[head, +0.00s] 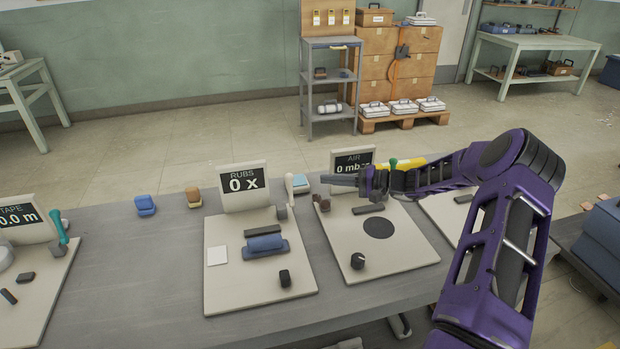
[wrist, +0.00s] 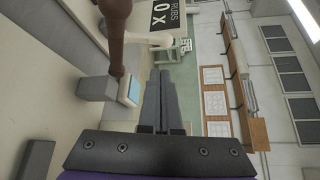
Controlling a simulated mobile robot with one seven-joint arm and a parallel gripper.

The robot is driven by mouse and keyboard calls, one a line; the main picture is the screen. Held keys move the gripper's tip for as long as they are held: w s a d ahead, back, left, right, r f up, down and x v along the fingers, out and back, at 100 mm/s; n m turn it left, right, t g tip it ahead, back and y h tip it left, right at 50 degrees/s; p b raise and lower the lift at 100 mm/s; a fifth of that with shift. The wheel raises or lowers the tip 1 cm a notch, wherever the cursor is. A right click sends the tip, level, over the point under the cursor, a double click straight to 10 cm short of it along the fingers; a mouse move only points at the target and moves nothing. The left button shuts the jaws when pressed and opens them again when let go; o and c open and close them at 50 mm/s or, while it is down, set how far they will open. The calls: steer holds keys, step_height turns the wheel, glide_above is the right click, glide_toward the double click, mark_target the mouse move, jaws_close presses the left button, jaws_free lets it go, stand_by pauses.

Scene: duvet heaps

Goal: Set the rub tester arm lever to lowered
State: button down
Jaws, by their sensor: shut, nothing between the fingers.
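The rub tester is a pale board (head: 225,285) with a RUBS display (head: 243,187) reading 0 X and a blue block (head: 265,245). Its arm lever (head: 290,188) has a white handle standing nearly upright at the board's back right corner. In the wrist view the white lever (wrist: 160,38) shows beyond the fingertips, beside the display (wrist: 164,17). My gripper (head: 326,180) is shut and empty, pointing left toward the lever, with a gap between them. The fingers (wrist: 160,78) are together in the wrist view.
A brown handle (wrist: 113,40) on a grey base is close by in the wrist view. A light blue box (head: 300,184) sits behind the lever. Blue (head: 145,205) and tan (head: 193,197) items stand left.

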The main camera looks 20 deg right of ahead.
mark_target(290, 188)
steer(key=x, duration=0.9)
steer(key=shift+w+a, duration=0.2)
steer(key=shift+s+f+b, duration=0.15)
steer(key=shift+f+b, duration=0.05)
steer(key=shift+b, duration=0.15)
steer(key=shift+s+r+n+b, duration=0.1)
steer(key=shift+r+n+b, duration=0.05)
steer(key=shift+n+b, duration=0.15)
